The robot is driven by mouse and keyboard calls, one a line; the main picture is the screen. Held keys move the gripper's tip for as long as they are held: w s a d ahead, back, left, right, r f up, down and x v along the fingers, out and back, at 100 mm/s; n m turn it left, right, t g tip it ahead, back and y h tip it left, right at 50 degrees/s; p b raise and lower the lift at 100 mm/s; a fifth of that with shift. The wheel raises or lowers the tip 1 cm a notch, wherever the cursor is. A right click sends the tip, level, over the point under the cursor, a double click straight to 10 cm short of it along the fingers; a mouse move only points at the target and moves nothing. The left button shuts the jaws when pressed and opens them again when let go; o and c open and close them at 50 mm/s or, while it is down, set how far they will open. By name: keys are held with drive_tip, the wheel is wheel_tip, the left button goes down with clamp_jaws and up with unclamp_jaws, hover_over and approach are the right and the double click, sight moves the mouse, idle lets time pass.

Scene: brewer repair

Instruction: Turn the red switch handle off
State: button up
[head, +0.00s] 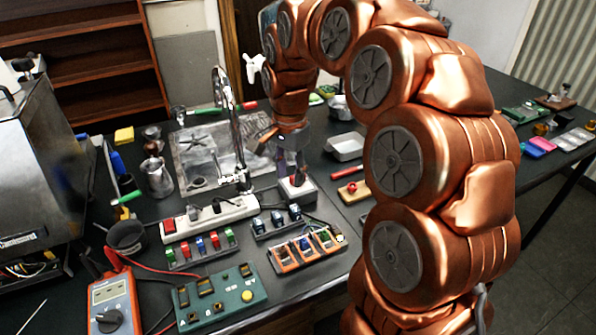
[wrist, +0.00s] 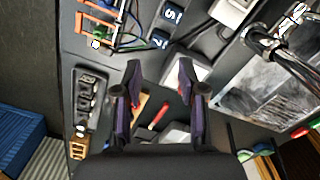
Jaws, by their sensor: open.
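A small white box (head: 298,190) with a red switch handle (head: 297,181) on top stands on the dark bench, right of the white power strip. My gripper (head: 291,160) points down just above this box in the head view and partly hides it. In the wrist view my gripper (wrist: 159,70) has its two dark fingers spread apart with nothing between them. The white box (wrist: 201,74) shows behind the right finger there, and its red part is mostly hidden. Whether a finger touches the handle, and its exact position, I cannot tell.
The power strip (head: 210,216) has its own red switch (head: 168,226). A sink with a tall faucet (head: 236,125) lies behind left. A red-handled tool (head: 348,172) and a metal tray (head: 345,147) lie to the right. Connector blocks (head: 305,250) and a multimeter (head: 112,303) are in front.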

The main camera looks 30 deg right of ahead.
drive_tip(key=w+d+m, duration=0.1)
drive_tip(key=w+d, duration=0.1)
drive_tip(key=w+d+m, duration=0.1)
drive_tip(key=w+m, duration=0.1)
drive_tip(key=w, duration=0.1)
drive_tip(key=w+d+f+m, duration=0.1)
drive_tip(key=w+d+m, duration=0.1)
drive_tip(key=w, duration=0.1)
drive_tip(key=shift+d, duration=0.3)
drive_tip(key=shift+f+p, duration=1.55)
drive_tip(key=shift+f, duration=2.3)
clamp_jaws()
